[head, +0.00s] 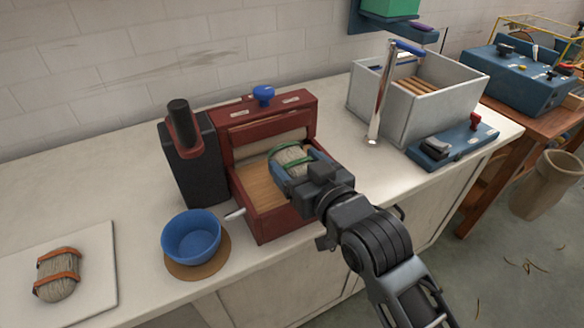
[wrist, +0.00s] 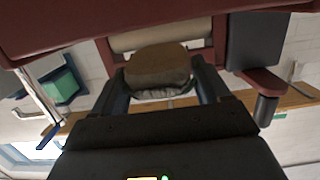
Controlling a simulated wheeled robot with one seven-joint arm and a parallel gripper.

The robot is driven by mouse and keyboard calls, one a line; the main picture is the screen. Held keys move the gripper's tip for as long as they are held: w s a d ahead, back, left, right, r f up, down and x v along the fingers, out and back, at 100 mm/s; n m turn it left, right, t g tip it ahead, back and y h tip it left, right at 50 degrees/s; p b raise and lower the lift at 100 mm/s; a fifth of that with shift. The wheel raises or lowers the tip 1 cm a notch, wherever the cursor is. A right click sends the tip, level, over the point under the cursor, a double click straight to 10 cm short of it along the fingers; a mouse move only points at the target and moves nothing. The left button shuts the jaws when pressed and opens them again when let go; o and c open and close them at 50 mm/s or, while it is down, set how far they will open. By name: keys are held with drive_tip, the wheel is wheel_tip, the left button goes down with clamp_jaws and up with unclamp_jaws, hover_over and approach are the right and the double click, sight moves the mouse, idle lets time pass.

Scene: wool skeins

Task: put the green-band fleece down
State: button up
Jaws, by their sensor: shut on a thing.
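The green-band fleece (head: 291,157) is a pale grey bundle with a green band, held at the front of the dark red box-like machine (head: 267,109). My gripper (head: 294,168) is shut on it, a finger on each side. In the head view it overlaps the machine's open wooden bed (head: 262,186); I cannot tell whether it touches the bed.
A blue bowl (head: 191,236) on a round brown mat and a black container (head: 190,160) stand left of the machine. An orange-banded fleece (head: 57,274) lies on a white board. A grey crate (head: 426,107) and a blue device (head: 455,142) stand at right.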

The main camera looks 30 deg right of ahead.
drive_tip(key=shift+w, duration=1.05)
drive_tip(key=shift+w+f, duration=0.1)
drive_tip(key=shift+f, duration=1.7)
drive_tip(key=o, duration=1)
drive_tip(key=shift+f, duration=0.1)
drive_tip(key=s, duration=0.4)
drive_tip(key=s+r, duration=0.1)
drive_tip(key=s, duration=0.3)
drive_tip(key=s+r, duration=0.1)
drive_tip(key=s, duration=0.3)
drive_tip(key=shift+b, duration=0.35)
